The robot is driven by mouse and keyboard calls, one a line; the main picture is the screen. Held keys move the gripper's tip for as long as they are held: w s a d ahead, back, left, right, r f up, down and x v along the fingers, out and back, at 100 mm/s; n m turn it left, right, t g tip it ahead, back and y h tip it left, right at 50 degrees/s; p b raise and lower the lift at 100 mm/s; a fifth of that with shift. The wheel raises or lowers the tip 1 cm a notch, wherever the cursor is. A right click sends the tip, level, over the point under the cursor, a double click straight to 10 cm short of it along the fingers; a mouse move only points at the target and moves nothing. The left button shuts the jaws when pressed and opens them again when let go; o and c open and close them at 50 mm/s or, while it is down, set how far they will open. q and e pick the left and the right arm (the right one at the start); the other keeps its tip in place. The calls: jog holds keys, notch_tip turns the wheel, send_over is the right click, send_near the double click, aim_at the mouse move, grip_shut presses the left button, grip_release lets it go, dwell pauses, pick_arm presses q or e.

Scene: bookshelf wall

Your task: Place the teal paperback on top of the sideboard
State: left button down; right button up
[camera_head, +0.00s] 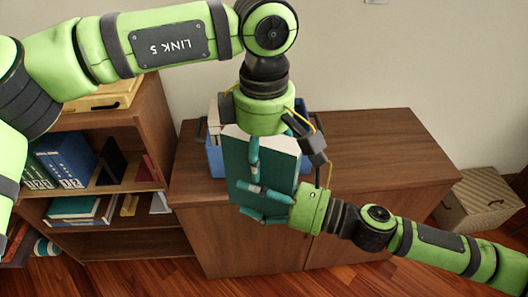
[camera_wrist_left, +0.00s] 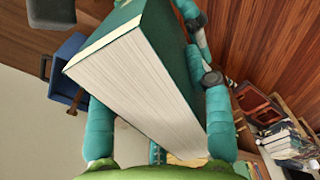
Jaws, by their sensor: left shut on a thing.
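The teal paperback (camera_head: 243,172) is held upright in front of the sideboard (camera_head: 375,140), covering part of its front edge. My left gripper (camera_head: 258,165) comes down from above and is shut on the book, one finger across its teal face. In the left wrist view, the book (camera_wrist_left: 140,80) shows its white page edges between the fingers (camera_wrist_left: 155,125). My right gripper (camera_head: 252,203) comes in from the right, its fingers apart, low in front of the book. Whether it touches the book is unclear.
A blue bin (camera_head: 215,160) holding books stands on the sideboard behind the paperback, partly hidden. The sideboard top right of it is clear. A bookshelf (camera_head: 150,130) with books and binders stands left. A striped box (camera_head: 480,200) sits on the floor at right.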

jog(key=shift+d, duration=0.1)
jog(key=shift+s+d+f, duration=0.1)
jog(key=shift+s+d, duration=0.15)
jog(key=shift+d, duration=0.3)
jog(key=v, duration=1)
jog(key=shift+d, duration=0.25)
